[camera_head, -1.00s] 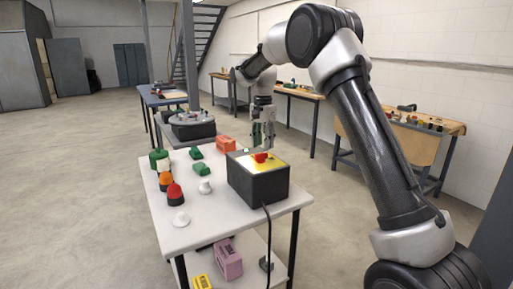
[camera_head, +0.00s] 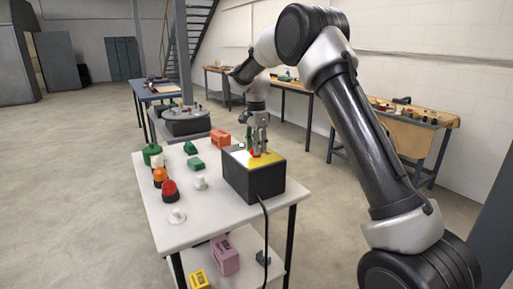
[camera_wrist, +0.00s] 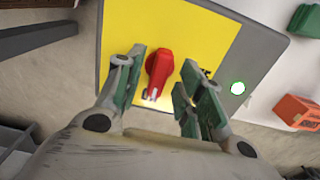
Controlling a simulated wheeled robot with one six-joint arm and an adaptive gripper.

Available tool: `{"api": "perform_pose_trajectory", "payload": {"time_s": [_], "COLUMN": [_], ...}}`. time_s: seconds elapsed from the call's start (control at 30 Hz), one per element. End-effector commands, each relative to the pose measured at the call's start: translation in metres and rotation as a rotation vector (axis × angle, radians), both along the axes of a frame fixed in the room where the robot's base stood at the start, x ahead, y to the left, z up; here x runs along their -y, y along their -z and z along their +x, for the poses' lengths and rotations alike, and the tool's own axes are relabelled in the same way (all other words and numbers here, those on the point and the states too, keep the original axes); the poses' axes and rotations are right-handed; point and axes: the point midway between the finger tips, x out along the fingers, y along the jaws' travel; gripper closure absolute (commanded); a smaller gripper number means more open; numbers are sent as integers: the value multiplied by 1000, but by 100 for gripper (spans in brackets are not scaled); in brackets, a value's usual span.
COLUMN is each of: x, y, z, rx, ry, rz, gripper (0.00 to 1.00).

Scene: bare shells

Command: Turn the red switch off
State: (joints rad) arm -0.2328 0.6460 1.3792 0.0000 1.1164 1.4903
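The red switch (camera_wrist: 158,72) is a rotary knob on the yellow top plate (camera_wrist: 205,35) of a dark box (camera_head: 254,180). In the wrist view its handle runs nearly up and down the picture, leaning slightly. My gripper (camera_wrist: 165,85) has its green-padded fingers spread on either side of the switch, with a gap visible on both sides. In the head view my gripper (camera_head: 257,150) points down over the box top, and the switch (camera_head: 255,153) is partly hidden by the fingers. A small round green-white light (camera_wrist: 238,88) shows on the box's grey edge.
The box stands on a white table (camera_head: 225,222) with a cable hanging from its front. Beside it are red (camera_head: 170,190) and orange (camera_head: 160,175) beacons, white pieces (camera_head: 177,215), green blocks (camera_head: 195,164) and an orange block (camera_head: 220,138). A pink box (camera_head: 225,256) sits on the lower shelf.

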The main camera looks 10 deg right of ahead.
Motion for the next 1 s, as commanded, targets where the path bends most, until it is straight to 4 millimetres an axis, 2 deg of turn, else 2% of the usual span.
{"api": "perform_pose_trajectory", "payload": {"time_s": [0.1,0.33,0.37,0.53,0.57,1.0], "x": [0,0,0,0,0,0], "y": [6,7,7,7,7,7], "z": [0,0,0,0,0,0], "rx": [0,0,0,0,0,0], "ry": [0,-1,-1,-1,-1,-64], "rz": [0,0,0,0,0,0], "gripper": [62,62,66,97,100,100]}}
